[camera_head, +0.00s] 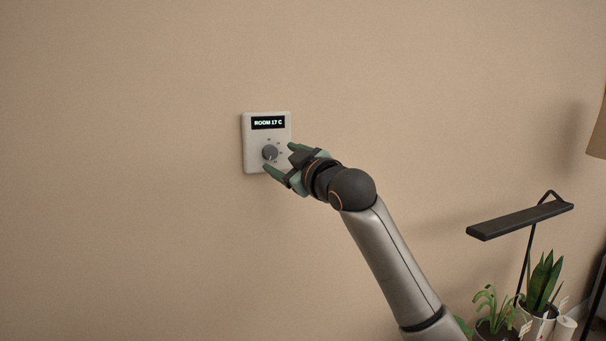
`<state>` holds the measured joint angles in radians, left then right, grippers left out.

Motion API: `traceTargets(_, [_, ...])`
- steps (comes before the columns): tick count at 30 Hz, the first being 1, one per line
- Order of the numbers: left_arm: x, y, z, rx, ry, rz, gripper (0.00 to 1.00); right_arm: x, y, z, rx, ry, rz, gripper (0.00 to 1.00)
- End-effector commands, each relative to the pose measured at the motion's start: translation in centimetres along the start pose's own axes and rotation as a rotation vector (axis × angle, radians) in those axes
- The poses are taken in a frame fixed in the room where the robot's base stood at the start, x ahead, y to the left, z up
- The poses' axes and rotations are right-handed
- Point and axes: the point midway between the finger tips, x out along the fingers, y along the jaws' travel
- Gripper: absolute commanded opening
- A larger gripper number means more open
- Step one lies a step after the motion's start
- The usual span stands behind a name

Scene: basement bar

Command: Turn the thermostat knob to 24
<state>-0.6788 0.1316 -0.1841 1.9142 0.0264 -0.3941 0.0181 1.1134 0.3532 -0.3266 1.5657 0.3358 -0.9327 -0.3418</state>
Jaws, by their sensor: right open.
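A white thermostat (248,155) is fixed to the beige wall. Its black display (268,123) reads "ROOM 17 C" in light letters. A round grey knob (270,153) sits below the display, with small marks around it that are too small to read. My right gripper (278,157) is open, with its green fingertips in front of the thermostat's right side. One fingertip is up and right of the knob, the other below it. The knob shows between them; I cannot tell whether they touch it. My left gripper is not in view.
A black lamp (520,221) stands at the right. Potted plants (541,283) are below it, near the lower right corner. A lampshade (598,135) shows at the right edge. The wall around the thermostat is bare.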

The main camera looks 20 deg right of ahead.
Motion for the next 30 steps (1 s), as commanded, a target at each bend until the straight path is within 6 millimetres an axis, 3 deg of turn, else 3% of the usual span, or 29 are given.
traceTargets(9, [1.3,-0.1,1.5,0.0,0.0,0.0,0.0,-5.8,-0.1,0.2,-0.002,0.002,0.002,0.7])
traceTargets(15, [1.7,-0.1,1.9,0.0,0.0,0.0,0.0,-8.2,-0.1,0.1,0.0,0.0,0.0,0.7])
traceTargets(30, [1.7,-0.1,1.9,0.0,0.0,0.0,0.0,-9.0,0.0,0.0,0.001,-0.001,0.0,0.7])
